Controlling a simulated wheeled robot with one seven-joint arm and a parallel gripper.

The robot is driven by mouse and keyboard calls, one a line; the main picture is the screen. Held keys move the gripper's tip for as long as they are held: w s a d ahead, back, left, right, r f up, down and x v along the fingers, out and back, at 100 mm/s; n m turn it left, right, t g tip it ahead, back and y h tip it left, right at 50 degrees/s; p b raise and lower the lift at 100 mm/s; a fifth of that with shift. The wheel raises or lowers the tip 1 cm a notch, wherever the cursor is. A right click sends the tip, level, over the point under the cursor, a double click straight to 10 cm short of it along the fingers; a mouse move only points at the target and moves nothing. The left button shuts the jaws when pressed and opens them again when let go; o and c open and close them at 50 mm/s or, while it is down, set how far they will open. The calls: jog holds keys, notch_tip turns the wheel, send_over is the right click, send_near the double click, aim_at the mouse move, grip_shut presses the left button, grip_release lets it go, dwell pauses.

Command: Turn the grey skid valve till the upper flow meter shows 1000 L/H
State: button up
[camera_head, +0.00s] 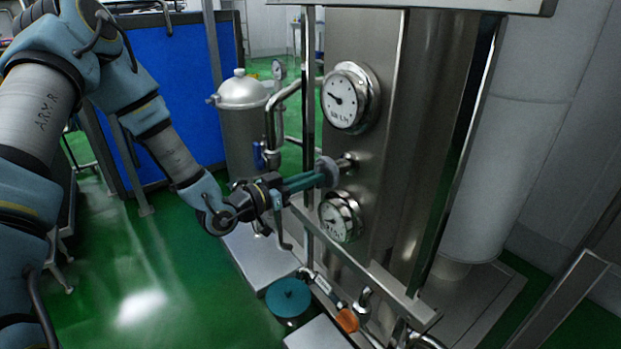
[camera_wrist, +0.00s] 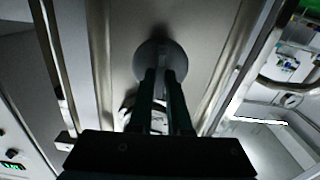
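The grey valve (camera_head: 327,170) is a round handwheel on a short stem from the steel column, between two dials. My gripper (camera_head: 318,176) reaches it from the left, its teal fingertips at the wheel. In the wrist view the wheel (camera_wrist: 160,52) lies straight ahead and the dark fingers (camera_wrist: 162,72) overlap its face with a gap between them. Whether they clamp it is unclear. The upper flow meter (camera_head: 345,98) is a round white dial with its needle pointing roughly left; its numbers are too small to read. The lower meter (camera_head: 338,217) sits below the valve.
A vertical steel pipe (camera_head: 308,90) runs close beside my gripper. A lidded steel canister (camera_head: 240,105) stands behind it, with a blue panel (camera_head: 175,90) further back. A teal round part (camera_head: 288,297) and an orange-handled fitting (camera_head: 347,320) are low down. Green floor is free at left.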

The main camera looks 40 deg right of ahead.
grip_shut()
jog(key=shift+n, duration=0.4)
jog(key=n, duration=0.8)
jog(key=shift+w+n+p, duration=0.1)
jog(key=shift+n+p, duration=0.2)
dwell(0.3)
jog(key=o, duration=0.6)
grip_release()
jog(key=shift+c, duration=0.2)
